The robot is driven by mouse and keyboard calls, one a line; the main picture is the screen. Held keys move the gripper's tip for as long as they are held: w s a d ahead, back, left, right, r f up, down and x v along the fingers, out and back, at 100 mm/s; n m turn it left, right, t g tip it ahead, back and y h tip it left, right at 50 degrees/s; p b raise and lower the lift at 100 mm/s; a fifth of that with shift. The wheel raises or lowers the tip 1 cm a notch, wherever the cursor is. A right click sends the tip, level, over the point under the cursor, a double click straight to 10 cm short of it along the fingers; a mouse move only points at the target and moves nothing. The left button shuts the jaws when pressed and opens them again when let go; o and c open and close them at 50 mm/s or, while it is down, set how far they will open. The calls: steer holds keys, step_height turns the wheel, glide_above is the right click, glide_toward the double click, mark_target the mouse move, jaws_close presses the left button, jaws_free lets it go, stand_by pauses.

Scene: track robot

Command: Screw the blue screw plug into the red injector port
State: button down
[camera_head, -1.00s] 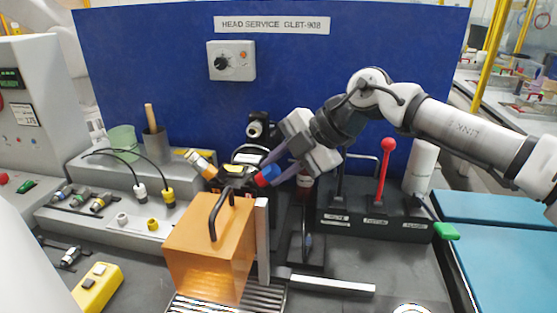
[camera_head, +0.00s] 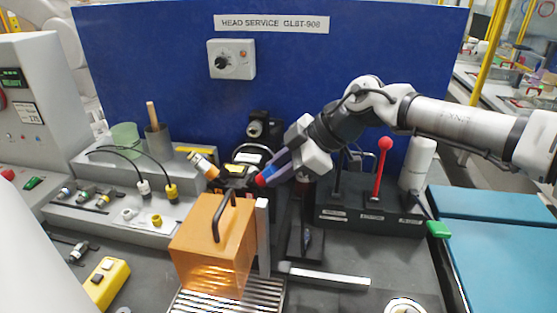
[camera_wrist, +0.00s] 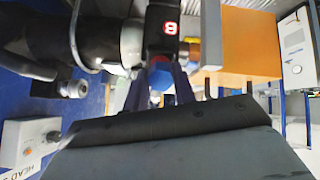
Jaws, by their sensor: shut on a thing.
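My gripper (camera_head: 267,175) reaches in from the right, at the machine head behind the orange box. Its dark blue fingers are closed on the blue screw plug (camera_wrist: 160,78), which shows between them in the wrist view. A small red part (camera_head: 261,181), apparently the red injector port, shows right at the fingertips in the head view. The fingers hide most of the plug there. I cannot tell whether the plug touches the port or sits in it.
The orange box (camera_head: 207,248) with a black handle stands just in front of the fingertips. An upright metal bar (camera_head: 263,235) is beside it. A black lever block (camera_head: 370,222) with a red-knobbed lever (camera_head: 383,165) stands to the right, under my arm. A blue panel (camera_head: 350,70) is behind.

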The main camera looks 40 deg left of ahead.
steer(key=shift+w+m+p, duration=0.2)
steer(key=shift+m+p, duration=1.35)
steer(key=shift+m, duration=0.25)
steer(key=c, duration=1.6)
jaws_free()
steer(key=shift+f, duration=0.1)
steer(key=o, duration=0.6)
steer(key=shift+a+f, duration=0.2)
steer(key=shift+a, duration=0.2)
steer(key=shift+c, duration=0.2)
steer(key=shift+d+r, duration=0.15)
steer(key=shift+d, duration=0.05)
steer(key=shift+w+d+r, duration=0.2)
steer(key=shift+d, duration=0.05)
steer(key=b+v, duration=0.2)
steer(key=v, duration=1.1)
steer(key=shift+b, duration=0.35)
